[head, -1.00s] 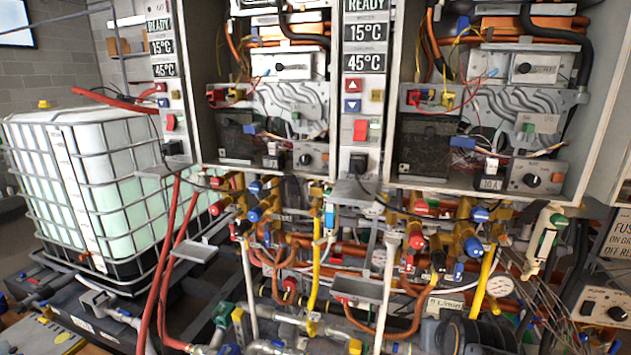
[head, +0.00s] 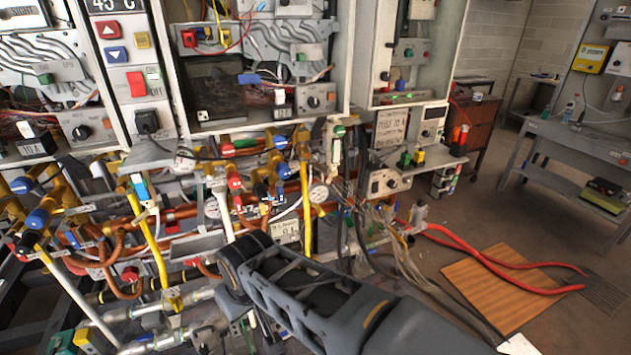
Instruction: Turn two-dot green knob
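Several green parts show on the heater assembly in the head view. Small green parts (head: 405,160) show beside the meter panel further right. Dots are too small to make out on any of them, so I cannot tell which is the two-dot knob. My dark arm crosses the lower middle of the view, in front of the lower pipes. My gripper is not visible.
Yellow pipes (head: 305,195), coloured valves and hanging cables crowd the area below the cabinets. Red hoses (head: 480,252) lie over an orange-brown mat (head: 515,285) on the right floor. A grey workbench (head: 575,150) stands at far right. Open floor lies between bench and heaters.

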